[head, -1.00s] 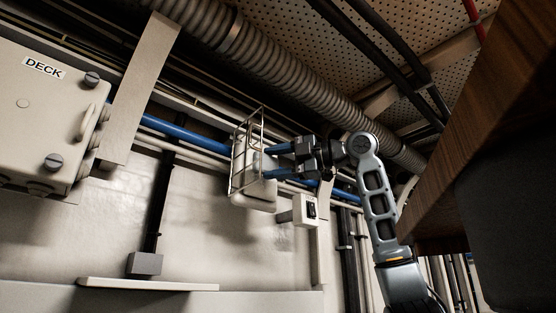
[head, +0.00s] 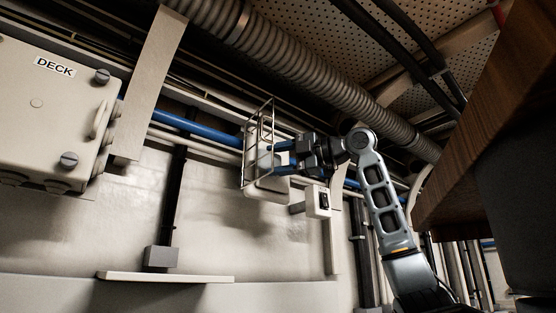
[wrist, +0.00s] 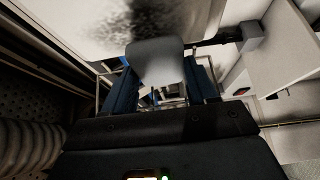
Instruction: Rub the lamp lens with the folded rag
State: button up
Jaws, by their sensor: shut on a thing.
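The lamp shows in the head view as a pale housing (head: 268,191) on the wall with a wire guard (head: 258,128) around its front. My gripper (head: 274,158) reaches in from the right, its blue fingertips at the guard. In the wrist view my gripper (wrist: 158,75) is shut on a pale grey folded rag (wrist: 158,60), which stands out past the fingers. A pale surface with a dark speckled smudge (wrist: 145,20) lies beyond the rag; I cannot tell whether it is the lens or whether the rag touches it. The lens is not clear in the head view.
A small switch box (head: 317,201) is below my gripper. A blue pipe (head: 185,125) runs behind the lamp. A ribbed duct (head: 300,75) passes above. A box marked DECK (head: 50,110) is at left, a wooden panel (head: 480,130) at right.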

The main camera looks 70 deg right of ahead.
jog(key=shift+w+d+p, duration=0.5)
jog(key=shift+w+p, duration=0.05)
jog(key=shift+w, duration=0.25)
dwell(0.4)
jog(key=shift+s+d, duration=0.1)
jog(key=s+d+p, duration=0.2)
jog(key=s+d, duration=0.2)
jog(key=d, duration=0.3)
dwell(0.8)
